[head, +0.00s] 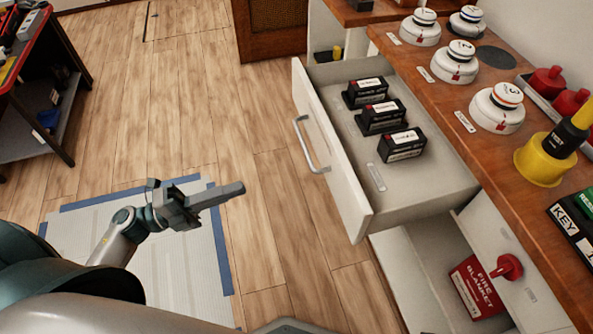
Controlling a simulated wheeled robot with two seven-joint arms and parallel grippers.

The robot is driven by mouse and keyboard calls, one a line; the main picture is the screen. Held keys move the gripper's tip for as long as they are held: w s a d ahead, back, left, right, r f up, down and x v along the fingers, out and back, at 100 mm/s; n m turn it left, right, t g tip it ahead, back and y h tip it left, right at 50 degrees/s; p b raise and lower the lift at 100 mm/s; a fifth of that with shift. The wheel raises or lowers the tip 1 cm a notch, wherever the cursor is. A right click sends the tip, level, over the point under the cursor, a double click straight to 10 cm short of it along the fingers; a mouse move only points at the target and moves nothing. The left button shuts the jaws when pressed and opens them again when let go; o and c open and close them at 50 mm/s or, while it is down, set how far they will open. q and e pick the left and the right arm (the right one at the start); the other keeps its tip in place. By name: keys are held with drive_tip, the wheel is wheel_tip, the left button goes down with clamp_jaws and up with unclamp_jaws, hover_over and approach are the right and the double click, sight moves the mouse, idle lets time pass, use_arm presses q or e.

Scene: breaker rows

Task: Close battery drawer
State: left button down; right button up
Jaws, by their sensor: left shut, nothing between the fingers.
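The battery drawer (327,141) stands pulled out from the wooden-topped cabinet, with its white front facing left and a grey bar handle (310,147) on it. Several black batteries with white labels (381,116) lie in a row inside it. My left gripper (241,188) is shut and empty. It is left of the drawer front and below the handle in the picture, apart from both. My right gripper is not in view.
Round white detectors (497,108), red items and a yellow key holder (543,160) stand on the wooden counter (450,95). Below, a compartment holds a red fire blanket pack (478,287). A dark shelf unit (40,90) is far left.

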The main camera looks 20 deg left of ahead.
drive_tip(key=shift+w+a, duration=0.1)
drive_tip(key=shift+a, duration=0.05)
use_arm(q)
drive_tip(key=shift+d, duration=0.1)
